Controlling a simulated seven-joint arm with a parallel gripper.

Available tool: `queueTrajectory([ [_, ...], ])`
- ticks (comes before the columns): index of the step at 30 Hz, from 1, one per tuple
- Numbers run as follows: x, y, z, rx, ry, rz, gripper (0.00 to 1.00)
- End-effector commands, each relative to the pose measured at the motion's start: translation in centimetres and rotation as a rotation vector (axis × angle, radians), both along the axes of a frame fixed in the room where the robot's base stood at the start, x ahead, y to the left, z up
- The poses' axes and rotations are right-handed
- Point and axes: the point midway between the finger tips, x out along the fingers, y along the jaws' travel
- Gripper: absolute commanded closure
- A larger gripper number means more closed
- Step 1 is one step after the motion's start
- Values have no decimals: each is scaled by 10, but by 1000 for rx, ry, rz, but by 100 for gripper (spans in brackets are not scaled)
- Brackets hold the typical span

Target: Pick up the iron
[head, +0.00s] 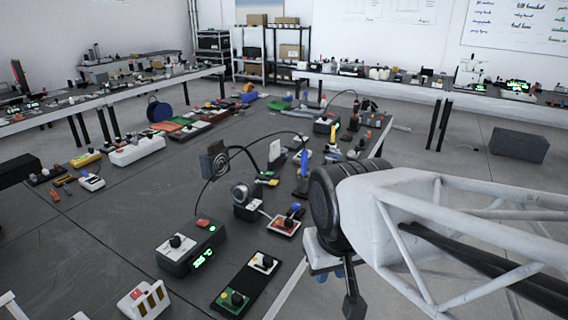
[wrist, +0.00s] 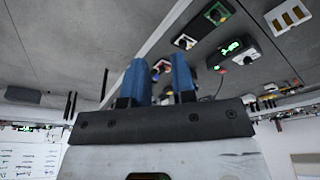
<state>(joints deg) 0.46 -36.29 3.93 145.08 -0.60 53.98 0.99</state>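I cannot tell with certainty which object is the iron. A slim blue upright tool (head: 304,163) stands near the right side of the dark table, but it is too small to identify. My gripper (head: 331,275) hangs just off the table's right edge, partly hidden behind my arm. In the wrist view, the two blue fingers of my gripper (wrist: 159,80) are spread apart with nothing held between them. A small device with red and blue parts (wrist: 161,68) shows beyond them in that gap.
The dark table (head: 120,225) holds several control boxes, including a grey joystick box with a green display (head: 190,248) and a green-and-black box (head: 233,300). A black cable arcs over the middle. The table's left centre is mostly bare. A dark box (head: 518,145) sits on the floor at right.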

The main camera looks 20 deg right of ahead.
Motion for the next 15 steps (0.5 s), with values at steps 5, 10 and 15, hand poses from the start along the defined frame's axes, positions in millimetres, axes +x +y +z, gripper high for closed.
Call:
queueTrajectory([
  [5,0,0,0,0,0,0,48],
  [10,0,0,0,0,0,0,39],
  [15,1,0,0,0,-1,0,39],
])
